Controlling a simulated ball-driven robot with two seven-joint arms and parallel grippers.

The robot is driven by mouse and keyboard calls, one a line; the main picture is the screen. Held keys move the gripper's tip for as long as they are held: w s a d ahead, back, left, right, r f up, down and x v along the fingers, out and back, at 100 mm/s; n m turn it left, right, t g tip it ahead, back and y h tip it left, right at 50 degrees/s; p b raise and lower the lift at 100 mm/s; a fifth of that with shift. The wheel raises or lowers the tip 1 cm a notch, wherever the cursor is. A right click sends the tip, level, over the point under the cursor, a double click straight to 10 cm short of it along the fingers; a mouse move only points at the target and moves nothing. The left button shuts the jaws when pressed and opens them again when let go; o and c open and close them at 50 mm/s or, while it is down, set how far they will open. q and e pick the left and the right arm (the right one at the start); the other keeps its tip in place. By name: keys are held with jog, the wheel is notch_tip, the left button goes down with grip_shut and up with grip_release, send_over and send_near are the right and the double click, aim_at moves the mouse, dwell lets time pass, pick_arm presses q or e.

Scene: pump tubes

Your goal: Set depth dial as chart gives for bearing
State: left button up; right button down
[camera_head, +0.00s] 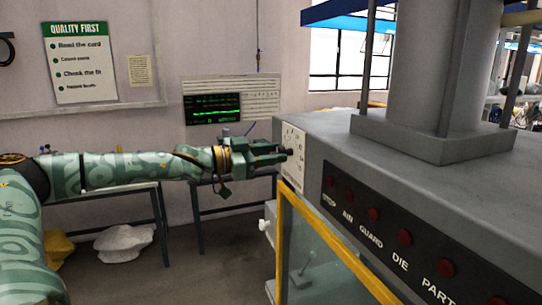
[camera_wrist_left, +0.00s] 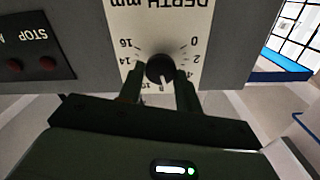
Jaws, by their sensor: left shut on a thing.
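The depth dial is a black knob (camera_wrist_left: 160,69) on a white plate (camera_wrist_left: 180,25) marked "DEPTH mm", upside down in the left wrist view. The numbers 16, 14, 0 and 2 show around it; the lower ones are partly hidden by my fingers. I cannot read its setting surely. My left gripper (camera_wrist_left: 160,88) has one finger on each side of the knob and is shut on it. In the head view my left gripper (camera_head: 287,152) reaches the plate (camera_head: 293,158) on the press's left end. I cannot make out a bearing chart. My right gripper is not in view.
The grey press (camera_head: 450,165) fills the right, with a panel of red buttons (camera_head: 404,237) and a yellow-framed guard (camera_head: 283,240) below. A "Quality First" poster (camera_head: 79,62), a small sheet (camera_head: 139,70) and a green-text screen (camera_head: 212,108) are on the back wall.

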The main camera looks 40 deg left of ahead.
pick_arm(q)
jog(key=m+b, duration=0.1)
jog(key=m, duration=0.4)
jog(key=m+b, duration=0.1)
jog(key=m, duration=0.4)
jog(key=m+b, duration=0.1)
jog(key=m, duration=0.4)
jog(key=shift+d+f+m, duration=0.1)
jog(key=shift+f+m, duration=0.15)
jog(key=shift+m, duration=0.05)
jog(key=m+b, duration=0.1)
jog(key=m, duration=0.4)
jog(key=shift+f+m, duration=0.1)
jog(key=shift+m, duration=0.2)
jog(key=o, duration=0.9)
jog(key=shift+o, duration=0.2)
